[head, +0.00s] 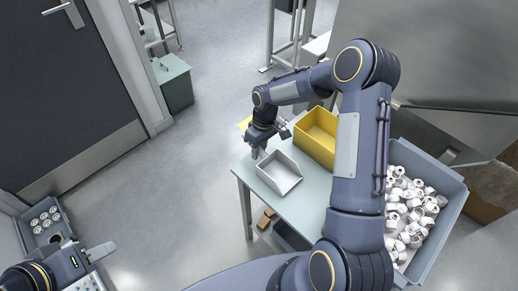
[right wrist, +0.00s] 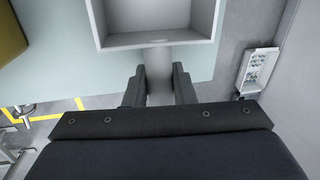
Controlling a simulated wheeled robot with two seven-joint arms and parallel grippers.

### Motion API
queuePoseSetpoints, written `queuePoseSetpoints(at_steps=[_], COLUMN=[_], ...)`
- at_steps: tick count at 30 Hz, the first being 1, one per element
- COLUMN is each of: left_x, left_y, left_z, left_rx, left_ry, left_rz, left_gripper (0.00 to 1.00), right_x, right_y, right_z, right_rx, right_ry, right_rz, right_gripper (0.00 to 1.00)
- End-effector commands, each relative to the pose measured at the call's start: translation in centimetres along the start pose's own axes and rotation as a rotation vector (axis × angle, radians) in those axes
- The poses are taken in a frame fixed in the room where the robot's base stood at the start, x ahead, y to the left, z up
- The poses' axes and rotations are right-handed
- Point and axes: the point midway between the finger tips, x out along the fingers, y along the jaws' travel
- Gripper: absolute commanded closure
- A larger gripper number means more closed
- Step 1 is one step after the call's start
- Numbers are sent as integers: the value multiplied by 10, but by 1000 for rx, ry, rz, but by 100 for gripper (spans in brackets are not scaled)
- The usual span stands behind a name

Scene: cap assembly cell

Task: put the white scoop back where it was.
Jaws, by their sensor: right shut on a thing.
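The white scoop (head: 280,174) is an open, box-like tray at the left end of the pale table, beside the yellow bin. Its open inside faces up; I cannot tell whether it touches the tabletop. My right gripper (head: 259,151) is at its far left end. In the right wrist view the scoop (right wrist: 155,40) is at the top, and its grey-white handle (right wrist: 159,80) lies between the two dark fingers of my right gripper (right wrist: 158,90), which is shut on it. My left gripper (head: 98,266) is at the lower left, away from the scoop; its jaw gap is unclear.
The yellow bin (head: 318,131) stands right behind the scoop on the table (head: 312,197). A grey bin (head: 456,203) with many white caps is at the right. A tray (head: 33,237) with several round white parts is at the lower left. Open floor lies left of the table.

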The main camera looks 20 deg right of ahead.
Motion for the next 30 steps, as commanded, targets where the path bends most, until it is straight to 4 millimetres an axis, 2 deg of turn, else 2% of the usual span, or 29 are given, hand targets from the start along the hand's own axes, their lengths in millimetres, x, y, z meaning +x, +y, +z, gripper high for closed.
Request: queuePoseSetpoints(at_steps=[4,5,9,20,23,30], left_x=[4,2,2,-1,2,7], left_y=[-2,-1,-1,0,-1,-3], left_z=[2,1,1,0,1,4], left_rx=[0,0,0,0,0,0], left_ry=[0,0,0,0,0,0], left_rz=[0,0,0,0,0,0], left_gripper=[64,64,64,64,64,64], right_x=[4,2,2,-3,-15,-67], right_y=[1,0,0,0,1,0], right_z=[0,0,0,0,-1,-1], right_rx=[0,-1,-1,0,0,0], right_ry=[0,0,0,1,4,6], right_rz=[0,0,0,1,3,3], right_gripper=[100,73,55,55,55,55])
